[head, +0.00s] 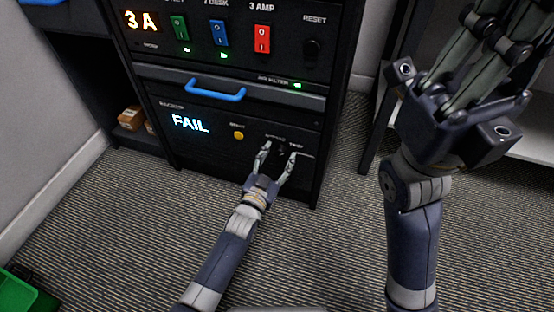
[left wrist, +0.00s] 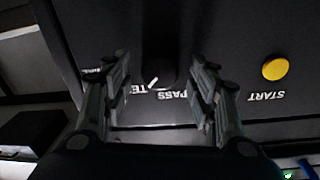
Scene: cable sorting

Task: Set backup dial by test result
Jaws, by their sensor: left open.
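The backup panel (head: 215,152) is the lowest black front of the cabinet, and its display (head: 190,124) reads FAIL in light blue. A yellow start button (head: 238,135) sits right of it and also shows in the left wrist view (left wrist: 275,69). The dark dial (left wrist: 160,72) has a white pointer that slants toward the label starting TE, beside the label ending PASS. My left gripper (head: 277,154) is open, its fingers on either side of the dial; contact is unclear. My right gripper (head: 470,65) is raised at the upper right, its fingertips out of frame.
Above are a blue drawer handle (head: 215,90), green (head: 178,28), blue (head: 219,34) and red (head: 262,39) switches, a reset knob (head: 311,50) and a 3 A display (head: 141,20). A green bin (head: 25,292) stands lower left. The carpet in front is clear.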

